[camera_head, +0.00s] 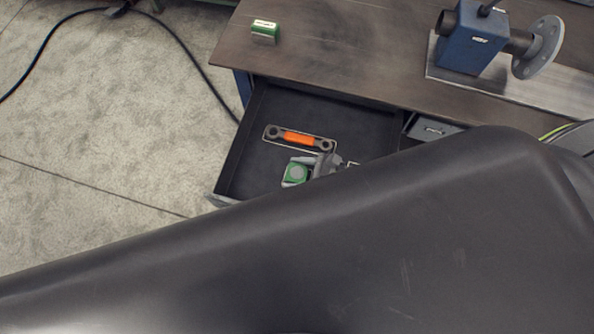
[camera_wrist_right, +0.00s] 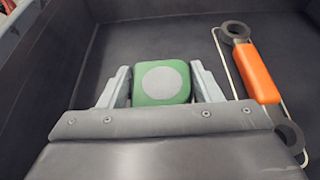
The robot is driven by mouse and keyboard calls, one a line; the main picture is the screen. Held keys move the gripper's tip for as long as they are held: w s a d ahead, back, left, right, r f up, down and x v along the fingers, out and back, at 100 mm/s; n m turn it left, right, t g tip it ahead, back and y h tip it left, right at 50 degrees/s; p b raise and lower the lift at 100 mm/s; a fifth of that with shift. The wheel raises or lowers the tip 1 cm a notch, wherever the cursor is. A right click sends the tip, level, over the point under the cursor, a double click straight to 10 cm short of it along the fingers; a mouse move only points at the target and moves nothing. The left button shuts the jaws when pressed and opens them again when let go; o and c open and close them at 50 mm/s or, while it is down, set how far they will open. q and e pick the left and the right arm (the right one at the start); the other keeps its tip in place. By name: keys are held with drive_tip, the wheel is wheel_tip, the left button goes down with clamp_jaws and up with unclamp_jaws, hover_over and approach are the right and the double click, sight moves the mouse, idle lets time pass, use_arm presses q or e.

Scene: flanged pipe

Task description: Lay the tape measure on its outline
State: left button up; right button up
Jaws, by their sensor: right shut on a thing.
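The green tape measure (camera_head: 296,174) with a pale round disc on top is inside the open drawer (camera_head: 232,160). My right gripper (camera_head: 306,170) is shut on it. In the right wrist view the tape measure (camera_wrist_right: 162,82) sits between the two grey fingers of my right gripper (camera_wrist_right: 162,86). I cannot tell whether it touches the drawer floor. A bit of white outline shows around it in the head view, partly covered by the tape measure and gripper. My left gripper is not in view.
An orange-handled wrench (camera_head: 299,138) lies on its white outline in the drawer, close beside the gripper. A green and white box (camera_head: 264,32) stands on the bench top (camera_head: 340,50). A blue pump body (camera_head: 470,42) with a flanged pipe stands at right. My dark arm hides the foreground.

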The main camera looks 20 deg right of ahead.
drive_tip(key=shift+f, duration=0.25)
drive_tip(key=shift+f, duration=0.15)
drive_tip(key=o, duration=0.7)
drive_tip(key=shift+f, duration=0.1)
drive_tip(key=o, duration=0.4)
drive_tip(key=shift+o, duration=0.2)
